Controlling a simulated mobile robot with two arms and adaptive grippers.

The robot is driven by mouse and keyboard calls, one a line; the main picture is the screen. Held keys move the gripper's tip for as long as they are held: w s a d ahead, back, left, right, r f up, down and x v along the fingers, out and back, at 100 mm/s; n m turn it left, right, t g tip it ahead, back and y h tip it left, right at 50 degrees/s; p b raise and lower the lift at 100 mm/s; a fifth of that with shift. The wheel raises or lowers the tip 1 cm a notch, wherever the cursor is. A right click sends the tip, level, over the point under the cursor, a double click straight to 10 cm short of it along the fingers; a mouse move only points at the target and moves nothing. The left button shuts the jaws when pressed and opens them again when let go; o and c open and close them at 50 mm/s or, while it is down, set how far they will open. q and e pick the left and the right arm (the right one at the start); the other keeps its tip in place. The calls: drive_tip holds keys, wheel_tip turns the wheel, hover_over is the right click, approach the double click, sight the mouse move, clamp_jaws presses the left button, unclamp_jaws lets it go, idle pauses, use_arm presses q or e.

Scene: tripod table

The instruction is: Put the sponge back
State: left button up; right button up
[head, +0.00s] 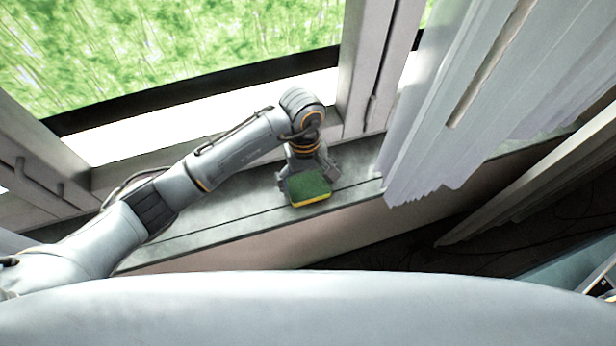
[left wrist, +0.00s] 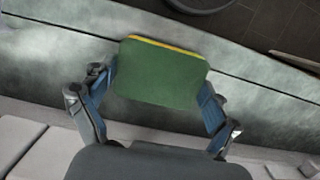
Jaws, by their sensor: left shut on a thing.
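The sponge (head: 308,187) has a green face and a yellow layer along one edge. It is at the grey window sill (head: 230,216) in the head view. My left gripper (head: 308,180) is shut on it, one finger on each side. In the left wrist view the sponge (left wrist: 160,75) sits between the two blue-padded fingers of my left gripper (left wrist: 160,105), its green face toward the camera. I cannot tell whether the sponge touches the sill. My right gripper is in neither view.
A pale hanging curtain (head: 450,110) is to the right of the sponge. The sill to the left of the sponge is bare, below my arm. The area beyond the sill's front edge at right is dark.

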sight(305, 177)
use_arm(q)
drive_tip(key=shift+f, duration=0.15)
drive_tip(key=shift+f, duration=0.1)
drive_tip(key=o, duration=0.8)
drive_tip(key=shift+r, duration=0.25)
drive_tip(key=shift+w+r, duration=0.15)
drive_tip(key=shift+r, duration=0.1)
drive_tip(key=r+b, duration=0.1)
drive_tip(key=r, duration=0.2)
drive_tip(key=w+r+b, duration=0.1)
drive_tip(key=r, duration=0.3)
drive_tip(key=r+b, duration=0.1)
drive_tip(key=r, duration=0.3)
drive_tip(key=shift+w+a+r+b, duration=0.1)
drive_tip(key=shift+w+a+b, duration=0.2)
drive_tip(key=shift+b, duration=0.1)
